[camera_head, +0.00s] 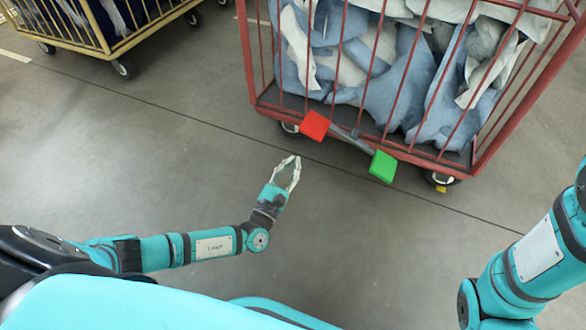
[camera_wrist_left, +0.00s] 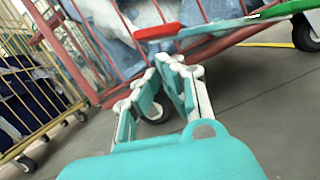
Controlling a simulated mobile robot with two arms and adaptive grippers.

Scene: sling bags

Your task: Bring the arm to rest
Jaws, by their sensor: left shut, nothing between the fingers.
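My left gripper (camera_head: 291,160) reaches out over the bare floor in the head view, below and a little left of the red cart's near edge. Its fingers come together at the tips with nothing between them. In the left wrist view the left gripper (camera_wrist_left: 170,62) points towards the red cart, its tips showing in front of the cart's lower edge. My right arm enters at the right edge of the head view, and its gripper is out of the picture.
A red wheeled cage cart (camera_head: 400,148) holds blue and white cloth. A red pedal (camera_head: 314,125) and a green pedal (camera_head: 383,166) stick out from its base. A yellow cart (camera_head: 88,42) with dark bags stands at the upper left. The floor (camera_head: 120,150) between is clear.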

